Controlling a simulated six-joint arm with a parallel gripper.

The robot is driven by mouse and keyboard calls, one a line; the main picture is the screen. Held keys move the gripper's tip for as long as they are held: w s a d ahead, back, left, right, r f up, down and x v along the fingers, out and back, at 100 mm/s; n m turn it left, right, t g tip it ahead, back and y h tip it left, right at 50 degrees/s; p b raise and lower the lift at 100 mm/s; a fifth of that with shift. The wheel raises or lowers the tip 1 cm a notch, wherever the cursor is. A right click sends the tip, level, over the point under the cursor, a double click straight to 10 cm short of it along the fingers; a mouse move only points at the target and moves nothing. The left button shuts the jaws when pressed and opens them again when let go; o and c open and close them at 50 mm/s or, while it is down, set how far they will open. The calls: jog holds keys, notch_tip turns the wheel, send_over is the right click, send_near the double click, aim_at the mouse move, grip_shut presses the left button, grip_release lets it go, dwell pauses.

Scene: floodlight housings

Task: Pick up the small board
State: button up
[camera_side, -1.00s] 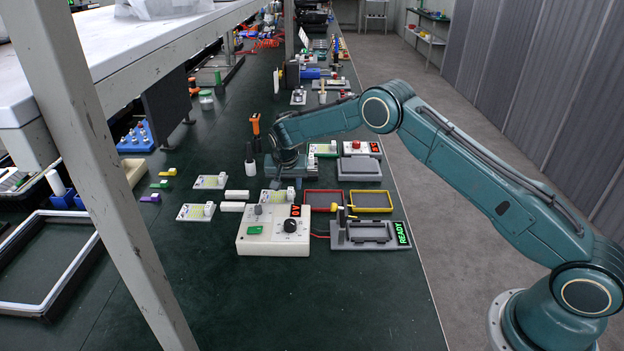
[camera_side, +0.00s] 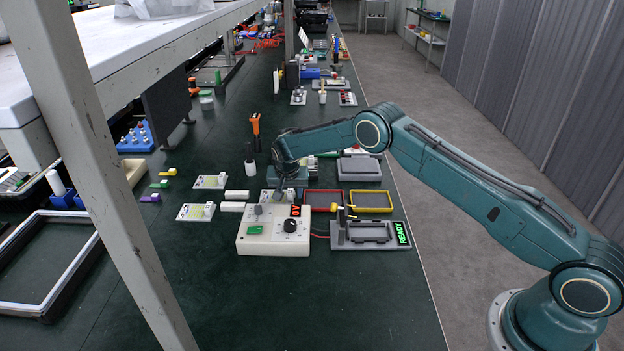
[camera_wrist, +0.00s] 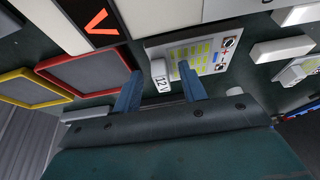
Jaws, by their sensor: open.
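A small white board (camera_wrist: 215,45) with rows of yellow-green patches and red and black markings shows in the wrist view. A white block marked 12V (camera_wrist: 160,82) stands at its near edge. My gripper (camera_wrist: 159,72) is open, with one blue finger on each side of the 12V block; I cannot tell whether either finger touches it. In the side view my gripper (camera_side: 285,190) is low over this board, behind the white control box (camera_side: 262,243), and hides most of it. Two similar small boards (camera_side: 210,181) (camera_side: 196,211) lie to the left.
A red-framed tray (camera_side: 322,199) and a yellow-framed tray (camera_side: 371,201) lie right of my gripper. A grey fixture with a READY display (camera_side: 372,236) stands in front of them. White bars (camera_side: 237,194) lie left. Bare green bench lies at the front.

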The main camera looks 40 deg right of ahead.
jog(key=shift+c, duration=0.4)
grip_shut()
jog(key=shift+r, duration=0.1)
notch_tip(320, 180, up, 20)
dwell(0.6)
dwell(0.5)
